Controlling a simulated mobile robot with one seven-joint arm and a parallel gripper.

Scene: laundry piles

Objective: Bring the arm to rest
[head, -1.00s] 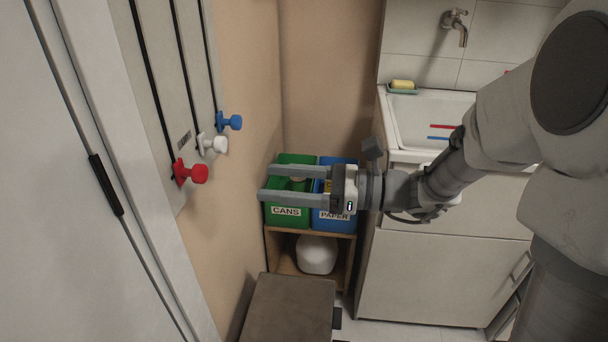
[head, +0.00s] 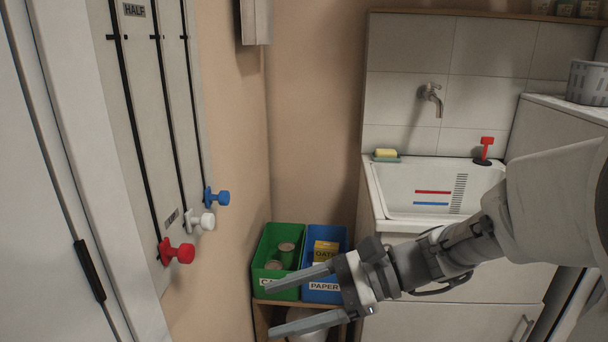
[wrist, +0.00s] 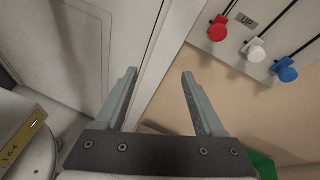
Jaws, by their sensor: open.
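My gripper (head: 303,303) is open, with nothing between its fingers. In the head view it reaches left, in front of the green and blue bins. In the wrist view its two fingers (wrist: 158,100) stand apart, pointing toward a pale door and its frame. My arm comes in from the right, in front of the sink cabinet.
Red (head: 177,252), white (head: 201,220) and blue (head: 217,197) slider knobs stick out from the left wall panel. A green bin (head: 262,255) with cans and a blue bin (head: 335,238) stand on a wooden shelf. A white sink (head: 400,200) lies to the right.

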